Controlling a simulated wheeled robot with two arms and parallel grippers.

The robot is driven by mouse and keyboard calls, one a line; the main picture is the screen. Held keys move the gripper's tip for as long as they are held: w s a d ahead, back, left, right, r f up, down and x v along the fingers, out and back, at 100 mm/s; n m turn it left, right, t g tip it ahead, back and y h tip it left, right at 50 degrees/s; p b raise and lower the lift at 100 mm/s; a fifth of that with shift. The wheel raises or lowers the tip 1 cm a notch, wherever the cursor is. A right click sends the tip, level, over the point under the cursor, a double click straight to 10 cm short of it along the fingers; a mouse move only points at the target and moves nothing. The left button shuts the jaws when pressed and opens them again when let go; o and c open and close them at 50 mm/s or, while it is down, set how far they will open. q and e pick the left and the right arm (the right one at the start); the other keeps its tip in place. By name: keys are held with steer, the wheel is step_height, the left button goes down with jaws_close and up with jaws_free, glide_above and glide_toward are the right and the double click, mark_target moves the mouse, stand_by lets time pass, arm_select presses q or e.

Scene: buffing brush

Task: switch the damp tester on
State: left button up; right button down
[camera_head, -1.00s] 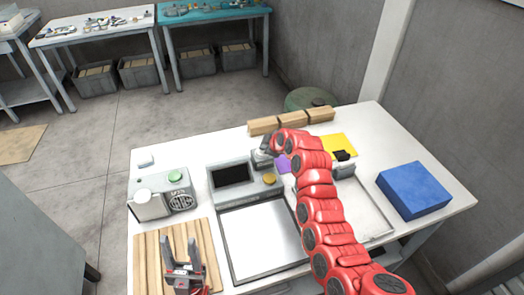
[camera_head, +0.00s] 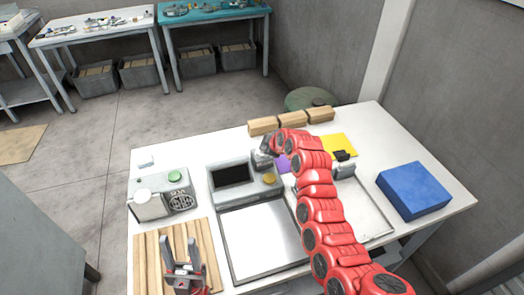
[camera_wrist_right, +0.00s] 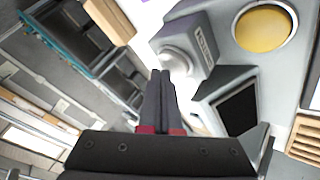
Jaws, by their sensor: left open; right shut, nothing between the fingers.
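A grey device with a dark screen (camera_head: 233,174) and a yellow round button (camera_head: 269,179) stands at the table's middle. A second grey device with a green button (camera_head: 174,176) and a round grille stands to its left. I cannot tell for sure which is the damp tester. My right gripper (camera_head: 262,159) is at the screen device's back right corner. In the right wrist view its shut, empty fingers (camera_wrist_right: 162,75) point at a small grey labelled block with a silver round knob (camera_wrist_right: 181,62), beside the yellow button (camera_wrist_right: 263,28). Contact is unclear. My left gripper (camera_head: 184,258) is open over wooden slats.
A metal plate (camera_head: 258,240) lies in front of the screen device. Wooden blocks (camera_head: 291,121) line the back edge. A yellow sheet (camera_head: 340,144) and small dark items lie right of my right arm. A blue block (camera_head: 413,190) sits at the right.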

steer(key=shift+f+b, duration=0.5)
steer(key=shift+b, duration=0.25)
steer(key=shift+r+b, duration=0.35)
steer(key=shift+r, duration=0.25)
steer(key=shift+r, duration=2.9)
